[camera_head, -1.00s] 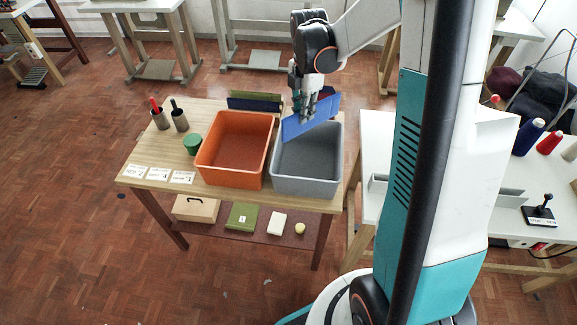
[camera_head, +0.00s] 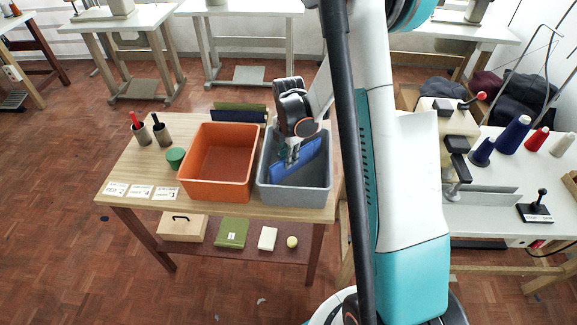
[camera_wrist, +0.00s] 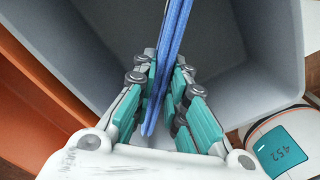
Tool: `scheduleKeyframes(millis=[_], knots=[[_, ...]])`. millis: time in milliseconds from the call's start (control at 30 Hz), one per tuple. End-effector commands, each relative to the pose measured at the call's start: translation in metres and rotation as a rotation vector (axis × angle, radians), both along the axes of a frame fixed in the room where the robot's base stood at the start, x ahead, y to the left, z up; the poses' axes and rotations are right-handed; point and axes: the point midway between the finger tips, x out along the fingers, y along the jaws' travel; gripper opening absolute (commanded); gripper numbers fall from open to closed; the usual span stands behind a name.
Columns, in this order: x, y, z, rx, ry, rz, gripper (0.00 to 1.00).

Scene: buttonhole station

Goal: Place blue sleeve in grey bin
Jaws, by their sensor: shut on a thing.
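The blue sleeve (camera_head: 298,163) is a flat blue panel held by my gripper (camera_head: 288,158). In the head view it is tilted and its lower part is inside the grey bin (camera_head: 296,195), below the rim. In the wrist view the blue sleeve (camera_wrist: 172,50) shows edge-on between the teal finger pads of my gripper (camera_wrist: 165,108). The grey bin's inner walls (camera_wrist: 250,50) surround it there. Whether the sleeve touches the bin floor cannot be told.
An empty-looking orange bin (camera_head: 218,162) stands directly left of the grey bin on the wooden table (camera_head: 130,175). A green and dark upright rack (camera_head: 240,112) stands behind. A white table with thread cones (camera_head: 513,135) is at the right.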

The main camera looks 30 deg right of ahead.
Motion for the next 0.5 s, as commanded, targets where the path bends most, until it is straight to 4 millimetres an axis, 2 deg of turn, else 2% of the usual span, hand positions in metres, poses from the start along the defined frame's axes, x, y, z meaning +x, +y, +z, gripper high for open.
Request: scheduleKeyframes(millis=[200,500], knots=[[0.0,0.0,-0.033,0.0,0.0,0.0,0.0],[0.0,0.0,-0.035,0.0,0.0,0.0,0.0]])
